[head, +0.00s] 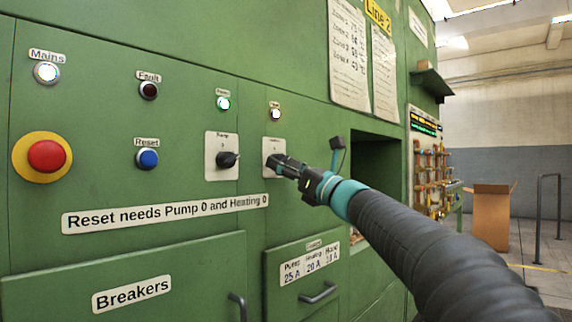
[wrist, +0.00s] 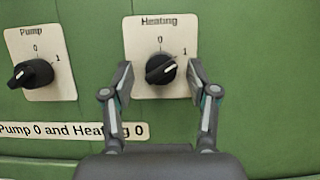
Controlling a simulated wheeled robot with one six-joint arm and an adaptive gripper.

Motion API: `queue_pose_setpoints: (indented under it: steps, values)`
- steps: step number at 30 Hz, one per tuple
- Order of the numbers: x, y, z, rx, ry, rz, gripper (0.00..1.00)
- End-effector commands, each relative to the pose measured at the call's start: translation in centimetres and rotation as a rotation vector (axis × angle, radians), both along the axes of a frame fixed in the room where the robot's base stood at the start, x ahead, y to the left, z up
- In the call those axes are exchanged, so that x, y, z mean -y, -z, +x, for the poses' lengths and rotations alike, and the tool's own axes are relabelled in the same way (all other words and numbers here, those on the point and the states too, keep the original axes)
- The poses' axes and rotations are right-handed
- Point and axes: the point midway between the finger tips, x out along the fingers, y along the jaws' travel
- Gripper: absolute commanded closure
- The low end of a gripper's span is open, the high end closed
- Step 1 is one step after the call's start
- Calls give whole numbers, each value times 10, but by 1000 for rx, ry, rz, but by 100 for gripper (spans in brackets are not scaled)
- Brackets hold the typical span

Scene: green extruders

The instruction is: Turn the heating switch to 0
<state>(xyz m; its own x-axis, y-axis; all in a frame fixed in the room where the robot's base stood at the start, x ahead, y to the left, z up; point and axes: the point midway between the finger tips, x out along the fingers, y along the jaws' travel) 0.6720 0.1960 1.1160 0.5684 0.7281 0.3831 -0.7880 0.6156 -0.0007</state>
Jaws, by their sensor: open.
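The heating switch (wrist: 161,69) is a black knob with a white line on a cream plate (wrist: 141,31) marked 0 at the top and 1 at the upper right. Its white line slants up to the right, roughly toward the 1. My gripper (wrist: 160,74) is open, with one finger on each side of the knob. Small gaps seem to show between the fingers and knob; contact with the plate is unclear. In the head view, my gripper (head: 283,165) is at the heating plate (head: 268,146) and hides the knob.
The pump switch (wrist: 31,74) is close on the left. A lit lamp (head: 275,114) is above the heating plate. A red emergency button (head: 46,156) and blue reset button (head: 147,158) are farther left.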

Motion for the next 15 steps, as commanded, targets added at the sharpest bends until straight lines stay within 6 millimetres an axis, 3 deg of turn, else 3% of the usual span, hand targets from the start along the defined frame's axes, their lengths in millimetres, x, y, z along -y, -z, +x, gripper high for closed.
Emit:
queue_pose_setpoints:
  steps: [6, 13, 15]
  values:
    - [0, 0, 0, 0, 0, 0, 44]
    - [0, 0, 0, 0, 0, 0, 100]
    - [0, 0, 0, 0, 0, 0, 100]
